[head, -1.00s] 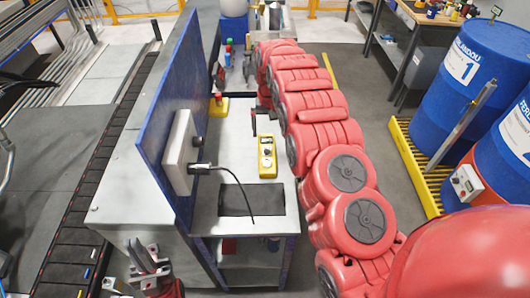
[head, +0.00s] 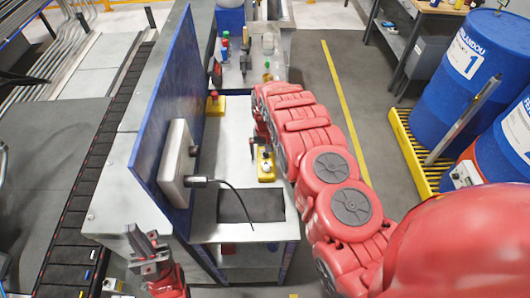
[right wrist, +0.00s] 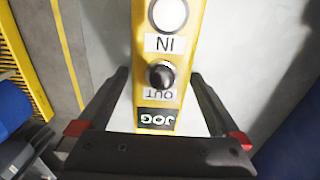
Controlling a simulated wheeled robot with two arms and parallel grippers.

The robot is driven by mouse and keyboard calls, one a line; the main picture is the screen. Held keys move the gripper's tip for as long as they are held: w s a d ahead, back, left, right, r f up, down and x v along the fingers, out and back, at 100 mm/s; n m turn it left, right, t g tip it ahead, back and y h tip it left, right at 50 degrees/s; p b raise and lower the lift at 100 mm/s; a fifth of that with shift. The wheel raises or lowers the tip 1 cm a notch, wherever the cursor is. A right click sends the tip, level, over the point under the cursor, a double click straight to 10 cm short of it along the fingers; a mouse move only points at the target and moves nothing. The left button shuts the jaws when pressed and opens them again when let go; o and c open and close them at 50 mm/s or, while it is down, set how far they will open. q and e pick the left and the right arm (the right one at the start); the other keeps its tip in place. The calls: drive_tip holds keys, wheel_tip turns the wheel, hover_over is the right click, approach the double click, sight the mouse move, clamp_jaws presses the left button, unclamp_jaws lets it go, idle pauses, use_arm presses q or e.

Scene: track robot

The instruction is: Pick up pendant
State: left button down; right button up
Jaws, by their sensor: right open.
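The pendant (head: 266,171) is a yellow box lying on the grey bench top in the head view, its far end partly covered by my right gripper. In the right wrist view the pendant (right wrist: 165,45) shows a white round button, a black knob and labels reading IN, OUT and JOG. My right gripper (right wrist: 160,76) is open, with one finger on each side of the pendant; I cannot tell whether they touch it.
A blue upright panel (head: 165,110) with a grey box (head: 174,160) and black cable stands left of the pendant. A dark pad (head: 250,205) lies nearer. A red button on a yellow base (head: 215,104) and small bottles stand farther back. Blue drums (head: 465,65) stand right.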

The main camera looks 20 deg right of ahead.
drive_tip(key=shift+s+r, duration=0.25)
drive_tip(key=shift+s+a+r, duration=0.1)
drive_tip(key=shift+s+r, duration=0.1)
drive_tip(key=shift+s, duration=0.05)
drive_tip(key=shift+c, duration=0.9)
drive_tip(key=shift+s+r, duration=0.1)
drive_tip(key=shift+s, duration=0.05)
drive_tip(key=shift+c, duration=1.3)
drive_tip(key=shift+w+f, duration=0.2)
drive_tip(key=c, duration=0.5)
clamp_jaws()
